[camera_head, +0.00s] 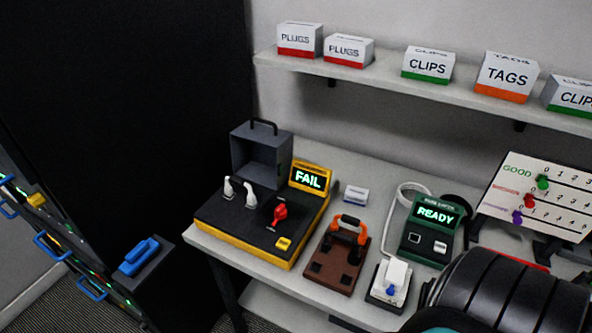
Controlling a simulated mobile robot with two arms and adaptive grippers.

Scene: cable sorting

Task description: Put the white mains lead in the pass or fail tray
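A white cable (400,203), which looks like the mains lead, curves down behind and left of the READY unit (431,221). Its lower end runs toward a white block (394,273) on a small grey base near the bench's front edge; I cannot tell whether they join. A yellow-edged tester (233,231) shows FAIL on its screen (309,179) and has two white switches or plugs and a red knob on top. No tray marked pass or fail can be made out; a red edge (520,259) shows at the right, mostly hidden behind my arm. Neither gripper is in view.
A brown board (335,266) with an orange-and-black handle stands between tester and white block. A tally board (536,198) stands at the right. A shelf (390,80) above holds boxes of plugs, clips and tags. A dark rack with blue handles (137,257) is at the left.

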